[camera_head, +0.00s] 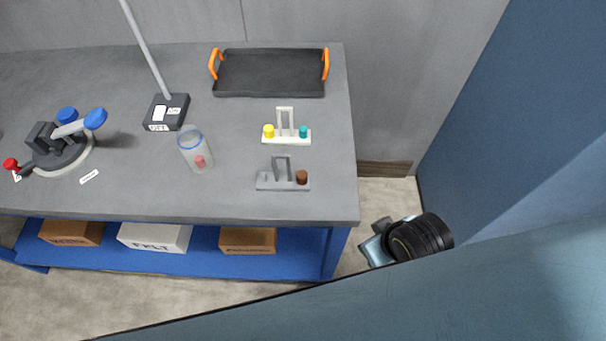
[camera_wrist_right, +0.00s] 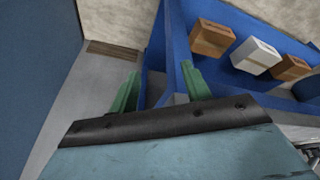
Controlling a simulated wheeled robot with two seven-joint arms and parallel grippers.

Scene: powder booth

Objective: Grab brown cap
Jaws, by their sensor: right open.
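The brown cap (camera_head: 302,177) sits on the right side of a small grey stand (camera_head: 268,183) near the table's front right. My right gripper shows in the right wrist view (camera_wrist_right: 160,90) with two green fingers apart and nothing between them. It is away from the cap, below table height beside the table's right end. In the head view only my right arm's dark wrist part and a light blue part show there; its fingers are hard to make out. The cap does not show in the right wrist view. My left gripper is not in view.
A white stand (camera_head: 287,139) holds a yellow cap (camera_head: 268,131) and a teal cap (camera_head: 303,132). A black tray (camera_head: 270,75) with orange handles lies behind. The grey table (camera_head: 232,200) has a blue lower shelf (camera_head: 206,245) with boxes.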

